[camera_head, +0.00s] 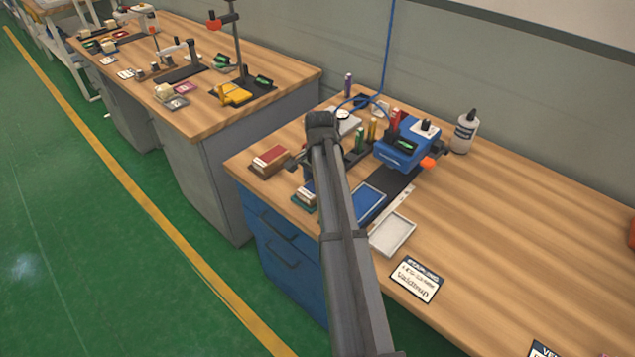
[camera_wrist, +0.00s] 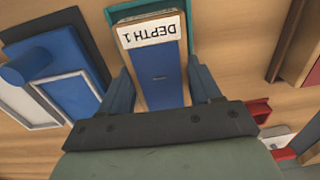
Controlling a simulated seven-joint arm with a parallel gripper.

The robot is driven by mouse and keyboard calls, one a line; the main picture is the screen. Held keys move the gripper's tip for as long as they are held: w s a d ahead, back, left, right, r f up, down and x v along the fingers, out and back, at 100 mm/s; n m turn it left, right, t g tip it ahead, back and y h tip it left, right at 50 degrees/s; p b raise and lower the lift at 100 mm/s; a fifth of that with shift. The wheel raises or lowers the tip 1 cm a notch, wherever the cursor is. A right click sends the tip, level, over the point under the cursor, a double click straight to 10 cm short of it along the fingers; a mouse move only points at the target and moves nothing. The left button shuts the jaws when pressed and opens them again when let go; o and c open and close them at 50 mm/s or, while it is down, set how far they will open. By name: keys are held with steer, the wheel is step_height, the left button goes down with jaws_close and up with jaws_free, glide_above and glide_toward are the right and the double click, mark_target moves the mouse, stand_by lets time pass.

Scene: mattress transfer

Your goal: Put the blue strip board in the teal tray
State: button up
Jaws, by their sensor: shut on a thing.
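My gripper (camera_wrist: 162,84) is shut on the blue strip board (camera_wrist: 160,78), with one finger on each side of it in the wrist view. The teal tray (camera_wrist: 194,62) shows around and behind the board, with its edges along the top and right. A white label reading "DEPTH 1" (camera_wrist: 152,30) is at the far end of the board. I cannot tell whether the board rests in the tray or is held just above it. In the head view the teal tray (camera_head: 302,202) is at the bench's front left edge, partly hidden by my arm.
A blue tray (camera_head: 367,203) and a white tray (camera_head: 393,234) lie right of my arm. A red-topped box (camera_head: 269,160) lies to the left. A blue fixture (camera_head: 405,147) and a bottle (camera_head: 464,132) stand behind. The bench's right side is mostly clear.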

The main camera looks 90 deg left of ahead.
steer(key=shift+f, duration=0.1)
steer(key=o, duration=1.3)
step_height(320, 180, up, 12)
steer(key=shift+w+d+r, duration=0.1)
steer(key=shift+w, duration=0.05)
